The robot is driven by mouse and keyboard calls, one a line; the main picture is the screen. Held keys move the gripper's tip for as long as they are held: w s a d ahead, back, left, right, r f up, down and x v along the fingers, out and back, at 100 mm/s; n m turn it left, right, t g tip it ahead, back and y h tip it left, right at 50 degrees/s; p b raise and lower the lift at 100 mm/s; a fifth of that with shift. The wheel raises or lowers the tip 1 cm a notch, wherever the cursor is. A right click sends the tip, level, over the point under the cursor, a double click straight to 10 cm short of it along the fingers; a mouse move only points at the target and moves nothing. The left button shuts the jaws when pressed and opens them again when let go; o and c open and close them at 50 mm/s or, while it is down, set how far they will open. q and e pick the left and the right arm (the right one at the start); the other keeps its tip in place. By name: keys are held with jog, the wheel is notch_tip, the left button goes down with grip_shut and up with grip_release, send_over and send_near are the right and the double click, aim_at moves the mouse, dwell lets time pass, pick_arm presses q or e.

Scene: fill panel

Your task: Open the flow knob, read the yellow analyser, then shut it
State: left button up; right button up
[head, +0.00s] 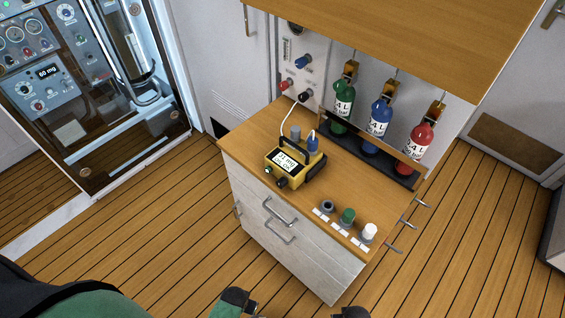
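The yellow analyser (295,164) stands on the wooden counter with a lit screen. The screen's two short lines are tilted and too small to read surely. It has a grey cylinder and a blue-capped part at its back, and a pale hose runs from it up to the wall panel (312,72). The panel carries a blue knob (303,62), a red knob (285,85) and a black knob (304,95). I cannot tell which is the flow knob or how far it is turned.
Green (343,104), blue (379,120) and red (419,138) bottles stand in a rack behind the counter (238,150). Several small capped pieces with labels sit at its front right corner. A wooden shelf (400,35) overhangs. Drawer handles stick out in front; the floor before it is clear.

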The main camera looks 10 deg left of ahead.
jog(key=shift+a, duration=0.7)
jog(key=shift+d, duration=0.1)
jog(key=shift+d, duration=0.6)
jog(key=shift+a, duration=0.1)
jog(key=shift+w+a, duration=0.1)
jog(key=shift+a, duration=0.55)
jog(key=shift+d, duration=0.1)
